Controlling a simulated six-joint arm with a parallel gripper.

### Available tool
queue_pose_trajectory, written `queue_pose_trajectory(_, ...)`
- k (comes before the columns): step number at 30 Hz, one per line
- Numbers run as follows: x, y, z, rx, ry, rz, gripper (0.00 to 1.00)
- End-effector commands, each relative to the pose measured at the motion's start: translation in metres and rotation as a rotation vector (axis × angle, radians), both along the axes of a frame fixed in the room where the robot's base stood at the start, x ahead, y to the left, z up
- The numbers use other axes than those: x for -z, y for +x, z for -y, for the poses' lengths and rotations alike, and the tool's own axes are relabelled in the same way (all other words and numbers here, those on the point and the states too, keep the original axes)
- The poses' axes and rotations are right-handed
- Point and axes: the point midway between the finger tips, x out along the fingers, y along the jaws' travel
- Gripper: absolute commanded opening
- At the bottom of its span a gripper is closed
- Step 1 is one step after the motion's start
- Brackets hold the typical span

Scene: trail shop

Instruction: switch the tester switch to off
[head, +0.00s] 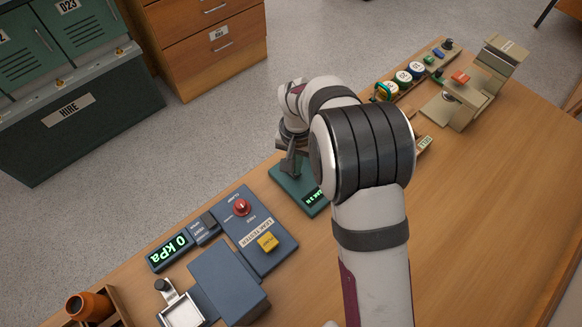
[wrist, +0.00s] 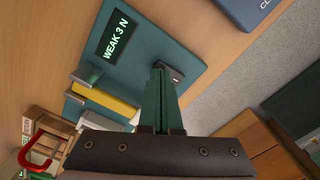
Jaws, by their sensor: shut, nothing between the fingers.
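A teal tester (head: 280,175) sits on the bench below my gripper, partly hidden by it. In the wrist view the tester (wrist: 165,40) has a lit display (wrist: 115,34) reading "WEAK 3 N". A small dark part (wrist: 174,73), possibly its switch, lies at the edge beside my fingertips; its position cannot be read. My gripper (head: 289,166) is shut and empty, its fingers pointing down at the tester. In the wrist view the fingertips (wrist: 161,70) overlap this part, so contact cannot be told. A yellow bar (wrist: 105,98) lies left of the fingers.
A dark blue leak tester (head: 262,225) with a red knob (head: 241,207) and yellow block (head: 267,242) stands to the left. A display (head: 170,250) reads "0 kPa". Several round items (head: 402,78) and a beige device (head: 463,98) stand beyond. The right bench (head: 480,210) is clear.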

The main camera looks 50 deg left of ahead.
Motion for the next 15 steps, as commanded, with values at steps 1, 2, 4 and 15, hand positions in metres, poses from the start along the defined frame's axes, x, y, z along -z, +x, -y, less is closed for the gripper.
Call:
queue_pose_trajectory(1,0.0008,0.0,0.0,0.0,0.0,0.0,0.0)
queue_pose_trajectory(2,0.0012,0.0,0.0,0.0,0.0,0.0,0.0)
queue_pose_trajectory(4,0.0023,0.0,0.0,0.0,0.0,0.0,0.0)
queue_pose_trajectory(15,0.0081,-0.0002,0.0002,0.0,-0.001,-0.001,0.0)
